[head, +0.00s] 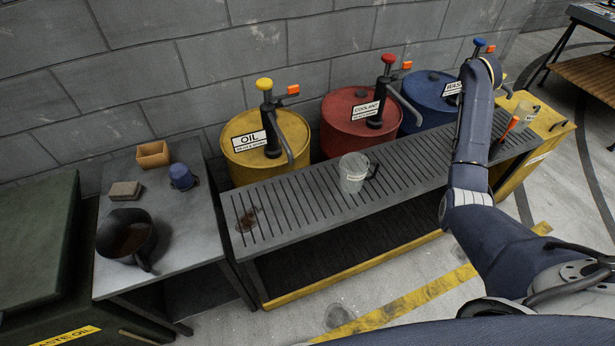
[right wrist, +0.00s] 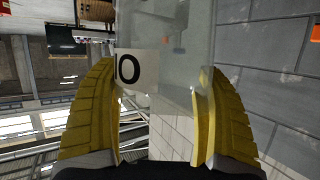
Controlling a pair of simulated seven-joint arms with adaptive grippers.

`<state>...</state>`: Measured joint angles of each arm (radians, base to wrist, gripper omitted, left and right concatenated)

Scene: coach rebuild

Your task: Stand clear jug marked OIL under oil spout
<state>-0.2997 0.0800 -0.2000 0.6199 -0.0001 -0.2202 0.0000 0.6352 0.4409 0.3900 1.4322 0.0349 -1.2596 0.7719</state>
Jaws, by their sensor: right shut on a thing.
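The clear jug (right wrist: 178,55) fills the middle of the right wrist view, with a white label showing a black "O"; the rest of the word is hidden. My right gripper (right wrist: 158,90) is shut on it, yellow fingers on both sides. In the head view my right arm reaches over the bench's right end and hides most of the gripper. The oil spout (head: 283,138) hangs from the black pump on the yellow drum (head: 242,163) labelled OIL. The slatted bench (head: 262,186) in front of it is bare under the spout, apart from a brown stain. My left gripper is out of view.
Another clear jug (head: 353,172) with an unreadable label stands mid-bench. Red (head: 345,135) and blue (head: 425,105) drums with pumps stand behind.

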